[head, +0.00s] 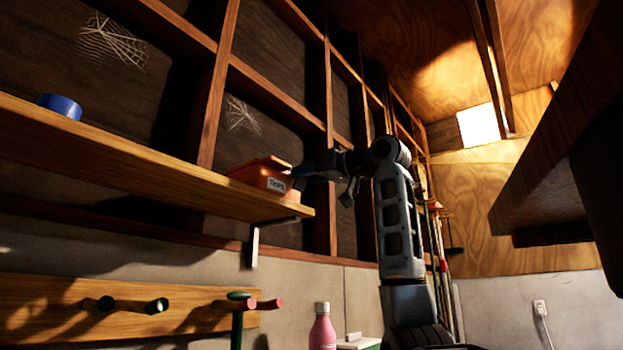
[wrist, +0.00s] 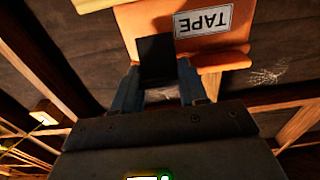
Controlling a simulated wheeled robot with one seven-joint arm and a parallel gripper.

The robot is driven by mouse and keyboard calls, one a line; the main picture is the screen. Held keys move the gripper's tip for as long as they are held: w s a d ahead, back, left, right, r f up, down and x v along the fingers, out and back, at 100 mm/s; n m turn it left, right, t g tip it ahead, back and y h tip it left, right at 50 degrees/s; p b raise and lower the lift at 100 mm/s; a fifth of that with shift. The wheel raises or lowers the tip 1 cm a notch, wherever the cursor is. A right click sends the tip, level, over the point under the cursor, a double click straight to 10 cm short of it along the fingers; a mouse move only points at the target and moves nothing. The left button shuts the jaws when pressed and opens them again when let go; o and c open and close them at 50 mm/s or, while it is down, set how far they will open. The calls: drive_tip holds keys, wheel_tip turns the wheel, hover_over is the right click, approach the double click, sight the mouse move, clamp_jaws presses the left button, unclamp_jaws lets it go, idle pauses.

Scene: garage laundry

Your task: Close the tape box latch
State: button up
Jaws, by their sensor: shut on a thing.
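The orange tape box (head: 262,176) sits at the right end of the wooden shelf, with a white TAPE label on its side. In the wrist view the box (wrist: 140,20) appears upside down, its label (wrist: 203,21) right of the fingers. A dark flat piece, apparently the latch (wrist: 157,52), lies against the box front. My gripper (head: 300,173) reaches the box's right side in the head view. In the wrist view my gripper (wrist: 159,82) has its bluish fingers on either side of the dark piece and is shut on it. The exact finger contact and the latch's seating are hard to see.
The wooden shelf (head: 130,158) runs along the left wall, with blue tape (head: 60,105) farther left. A peg rack (head: 60,308) and a pink bottle (head: 322,328) are below. A dark wooden overhang (head: 545,185) stands at right. Open air surrounds my arm.

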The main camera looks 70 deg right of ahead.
drive_tip(key=shift+w+d+r+g+y, duration=0.1)
drive_tip(key=shift+w+r+g+y, duration=0.2)
drive_tip(key=shift+g, duration=0.65)
drive_tip(key=shift+w+d+r+g+y, duration=0.1)
drive_tip(key=shift+w+r+g, duration=0.3)
drive_tip(key=shift+g, duration=0.55)
drive_tip(key=o, duration=1.1)
drive_tip(key=shift+w+f, duration=0.1)
drive_tip(key=shift+c, duration=0.2)
